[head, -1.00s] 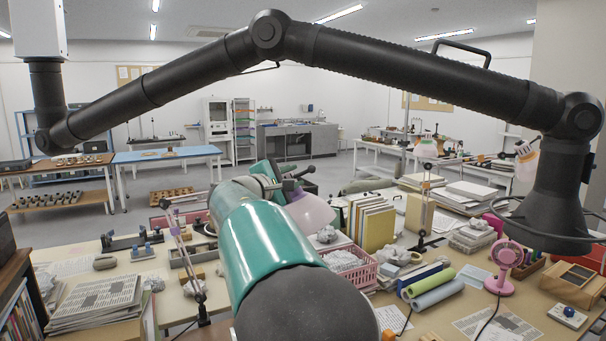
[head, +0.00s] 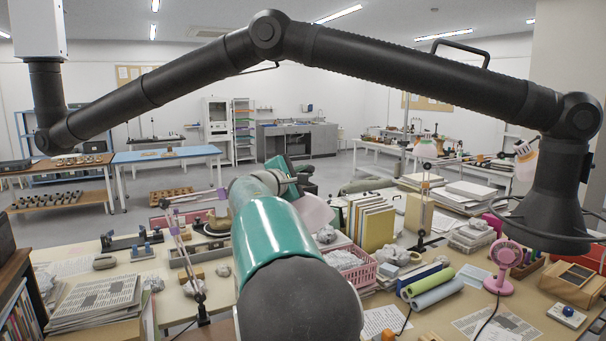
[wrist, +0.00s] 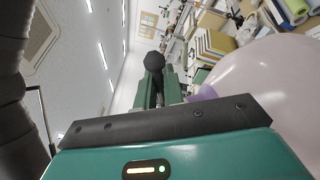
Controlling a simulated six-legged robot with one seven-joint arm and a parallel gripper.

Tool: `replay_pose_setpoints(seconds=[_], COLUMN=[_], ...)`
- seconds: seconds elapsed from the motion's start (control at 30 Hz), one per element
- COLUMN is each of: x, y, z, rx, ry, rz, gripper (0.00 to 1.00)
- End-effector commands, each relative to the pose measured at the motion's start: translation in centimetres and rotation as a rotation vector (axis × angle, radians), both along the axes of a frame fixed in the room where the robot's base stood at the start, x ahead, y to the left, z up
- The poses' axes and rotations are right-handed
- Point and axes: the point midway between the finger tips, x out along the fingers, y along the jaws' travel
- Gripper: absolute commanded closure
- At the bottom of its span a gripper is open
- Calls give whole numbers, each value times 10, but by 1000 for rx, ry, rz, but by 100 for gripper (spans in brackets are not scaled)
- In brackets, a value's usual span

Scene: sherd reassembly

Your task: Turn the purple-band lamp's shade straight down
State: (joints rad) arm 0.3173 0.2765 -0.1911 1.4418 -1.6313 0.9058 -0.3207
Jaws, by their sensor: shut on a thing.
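The purple-band lamp stands left of my arm in the head view, with purple bands on its thin jointed arm (head: 173,222). Its pale pink shade (head: 316,213) shows right of my wrist, partly hidden by it. The shade looks tilted, but its exact angle is unclear. In the wrist view the shade (wrist: 265,95) fills the right side, with a purple collar (wrist: 203,94) at its narrow end. My gripper (head: 284,172) is at the shade's narrow end. In the wrist view my gripper (wrist: 156,88) is shut on a dark stem with a round black knob (wrist: 153,62).
A pink basket (head: 352,268) and upright folders (head: 372,222) stand right of the shade. A second lamp (head: 424,205) stands farther right, and a pink fan (head: 505,262) near the right edge. Stacked papers (head: 95,303) lie at left. Rolled sheets lie at front right.

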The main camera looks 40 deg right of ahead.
Motion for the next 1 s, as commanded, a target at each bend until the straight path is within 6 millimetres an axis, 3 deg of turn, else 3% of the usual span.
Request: replay_pose_setpoints(seconds=[0.17, 0.6, 1.0], x=[-2, -15, -16], y=[0, -6, -6], z=[-5, -53, -59], rx=[18, 168, 189], ry=[-41, -404, -456], rz=[1, 1, 2], gripper=[100, 100, 100])
